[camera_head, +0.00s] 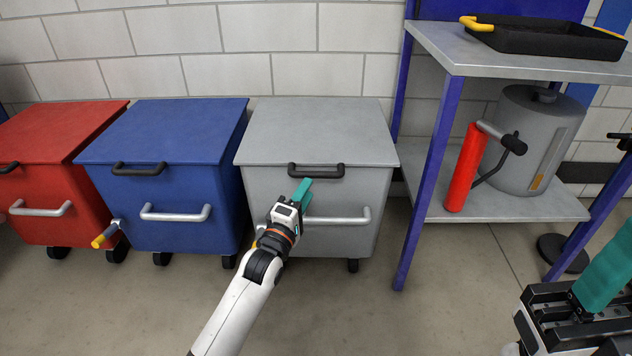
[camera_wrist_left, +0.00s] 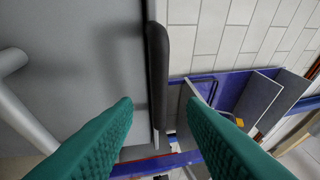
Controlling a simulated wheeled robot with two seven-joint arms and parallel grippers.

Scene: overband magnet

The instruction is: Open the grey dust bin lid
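The grey dust bin (camera_head: 340,235) stands against the wall, with its flat grey lid (camera_head: 315,130) lying shut. A black handle (camera_head: 316,170) is on the lid's front edge, and a silver bar (camera_head: 345,218) is lower on the bin's front. My left gripper (camera_head: 303,190) is just below and in front of the black handle. In the left wrist view its teal fingers (camera_wrist_left: 160,105) are apart, and the black handle (camera_wrist_left: 157,70) lines up with the gap between them. I cannot tell whether they touch it. My right gripper (camera_head: 600,275) is at the lower right, partly cut off.
A blue bin (camera_head: 165,130) and a red bin (camera_head: 60,130) stand left of the grey one, lids shut. A metal-topped table (camera_head: 500,50) with a black tray (camera_head: 545,40) stands at right. The floor in front is clear.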

